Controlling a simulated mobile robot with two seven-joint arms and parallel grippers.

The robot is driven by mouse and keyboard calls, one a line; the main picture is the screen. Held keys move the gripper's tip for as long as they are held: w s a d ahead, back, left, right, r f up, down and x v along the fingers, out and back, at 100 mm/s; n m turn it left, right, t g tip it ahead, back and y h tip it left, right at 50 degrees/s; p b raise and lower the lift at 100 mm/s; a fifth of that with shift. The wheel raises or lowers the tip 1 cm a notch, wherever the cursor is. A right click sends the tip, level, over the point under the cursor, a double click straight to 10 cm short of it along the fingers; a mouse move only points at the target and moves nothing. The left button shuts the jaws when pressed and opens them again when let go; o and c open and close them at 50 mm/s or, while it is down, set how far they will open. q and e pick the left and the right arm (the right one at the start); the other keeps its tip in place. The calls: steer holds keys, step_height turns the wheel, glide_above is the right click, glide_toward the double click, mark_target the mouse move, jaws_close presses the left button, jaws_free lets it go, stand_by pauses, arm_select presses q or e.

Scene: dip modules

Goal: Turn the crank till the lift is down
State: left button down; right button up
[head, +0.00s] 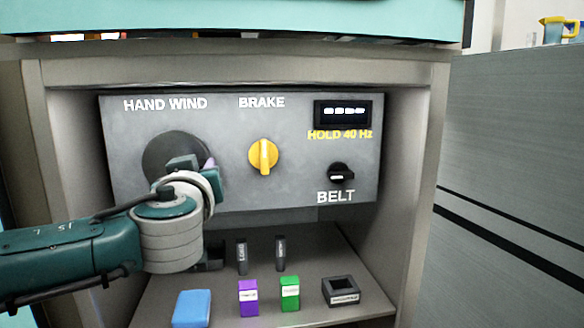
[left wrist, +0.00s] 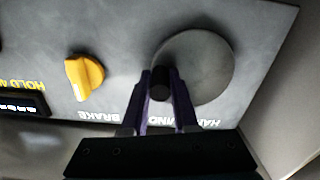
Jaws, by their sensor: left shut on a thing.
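The hand wind crank is a round disc (head: 150,150) under the HAND WIND label on a grey panel, partly hidden by my left arm in the head view. In the left wrist view the disc (left wrist: 210,62) is pale grey with a dark knob (left wrist: 160,84) near its rim. My left gripper (left wrist: 160,90) has its purple fingers on both sides of this knob, shut on it. In the head view my left gripper (head: 208,165) is mostly hidden behind its wrist. The lift is not identifiable in these frames. My right gripper is not in view.
The panel (head: 235,190) also has a yellow BRAKE knob (head: 263,156), a black BELT knob (head: 341,174) and a display (head: 343,111) showing dashes. Below, a shelf holds a blue block (head: 192,308), a purple box (head: 248,297), a green box (head: 290,293) and a black square holder (head: 341,290).

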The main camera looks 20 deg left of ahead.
mark_target(154, 179)
arm_select(q)
steer(key=shift+f+m+b, duration=0.8)
steer(key=shift+m+b, duration=0.3)
steer(key=shift+b, duration=0.7)
steer(key=shift+s+a+f+m+b, duration=0.1)
steer(key=shift+a+f+m+b, duration=0.1)
steer(key=shift+m+b, duration=0.5)
steer(key=shift+s+a+f+m+p, duration=0.1)
steer(key=shift+s+a+m+p, duration=0.95)
steer(key=shift+m, duration=3.3)
steer(key=shift+s+a+r+m+p, duration=0.1)
steer(key=shift+s+a+m+p, duration=0.2)
steer(key=shift+a+m+p, duration=2.65)
steer(key=shift+s+d+f+m+p, duration=0.1)
steer(key=shift+s+d+m+p, duration=0.55)
steer(key=shift+m, duration=5.05)
